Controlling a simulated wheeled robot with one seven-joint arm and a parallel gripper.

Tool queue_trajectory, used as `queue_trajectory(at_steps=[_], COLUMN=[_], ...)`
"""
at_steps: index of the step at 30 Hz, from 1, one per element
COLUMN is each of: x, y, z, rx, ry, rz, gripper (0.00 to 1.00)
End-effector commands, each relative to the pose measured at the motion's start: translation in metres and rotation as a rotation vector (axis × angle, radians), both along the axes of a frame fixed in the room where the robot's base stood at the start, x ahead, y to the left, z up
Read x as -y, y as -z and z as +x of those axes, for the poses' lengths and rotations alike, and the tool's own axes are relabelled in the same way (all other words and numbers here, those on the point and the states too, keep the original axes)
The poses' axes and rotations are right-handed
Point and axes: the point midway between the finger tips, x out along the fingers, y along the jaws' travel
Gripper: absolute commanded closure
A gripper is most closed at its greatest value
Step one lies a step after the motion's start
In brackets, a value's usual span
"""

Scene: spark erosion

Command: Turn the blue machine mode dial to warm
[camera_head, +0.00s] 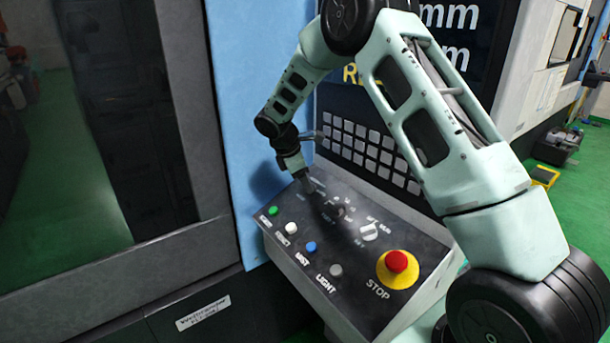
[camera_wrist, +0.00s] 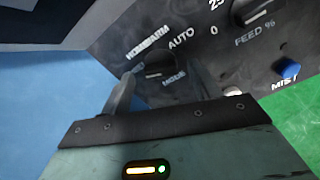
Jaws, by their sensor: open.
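The mode dial (camera_wrist: 158,66) is a dark round knob on the machine's black control panel (camera_head: 290,262). In the wrist view, labels around it include WARM and AUTO, with MODE printed beside it. I cannot clearly tell where its pointer stands. My gripper (camera_wrist: 161,82) is open, with one finger on each side of the dial. Whether the fingers touch it is unclear. In the head view my gripper (camera_head: 307,185) is at the panel's upper left, and it hides most of the dial.
The feed dial (camera_wrist: 254,14) and blue mist button (camera_wrist: 288,68) are close by. A white-handled knob (camera_head: 370,231), grey light button (camera_head: 336,270) and red stop button (camera_head: 397,261) are further right. A keypad (camera_head: 366,148) rises behind; the blue machine wall (camera_head: 236,100) stands left.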

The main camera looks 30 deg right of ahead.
Motion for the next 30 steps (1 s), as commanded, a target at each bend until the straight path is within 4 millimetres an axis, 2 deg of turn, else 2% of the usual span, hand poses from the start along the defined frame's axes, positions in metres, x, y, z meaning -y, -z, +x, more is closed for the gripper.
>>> queue_trajectory(at_steps=[6, 14, 18, 19, 30], x=[0.006, 0.006, 0.006, 0.006, 0.005], y=[0.012, 0.013, 0.012, 0.012, 0.014], z=[0.0, 0.0, 0.0, 0.0, 0.0], rx=[0.0, 0.0, 0.0, 0.0, 0.019], ry=[0.0, 0.0, 0.0, 0.0, 0.038], rz=[0.0, 0.0, 0.0, 0.0, 0.0], gripper=[0.38, 0.38, 0.77, 0.83, 0.83])
